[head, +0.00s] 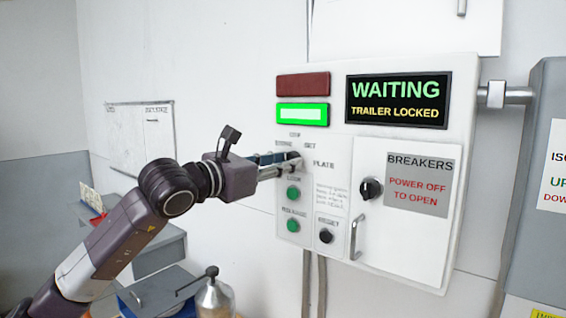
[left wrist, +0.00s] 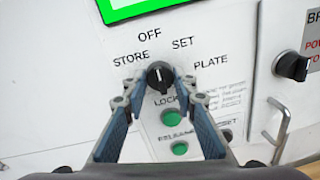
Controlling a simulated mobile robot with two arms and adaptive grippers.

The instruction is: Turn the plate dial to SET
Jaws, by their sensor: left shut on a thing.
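The plate dial (left wrist: 159,76) is a black knob with a pale mark on the control panel. The labels STORE, OFF and SET run around its top, with PLATE to the right. In the left wrist view its mark appears to point up, roughly toward OFF; the exact setting is hard to read. My left gripper (head: 291,164) reaches the panel from the left and mostly hides the dial in the head view. In the left wrist view the left gripper (left wrist: 158,92) has a fingertip on each side of the dial, shut on it. My right gripper is in neither view.
Below the dial are green LOCK (head: 293,193) and RELEASE (head: 293,226) buttons and a black RESET button (head: 326,236). To the right is a breaker door with a black knob (head: 371,189) and a protruding handle (head: 356,237). The display (head: 398,99) reads WAITING, TRAILER LOCKED.

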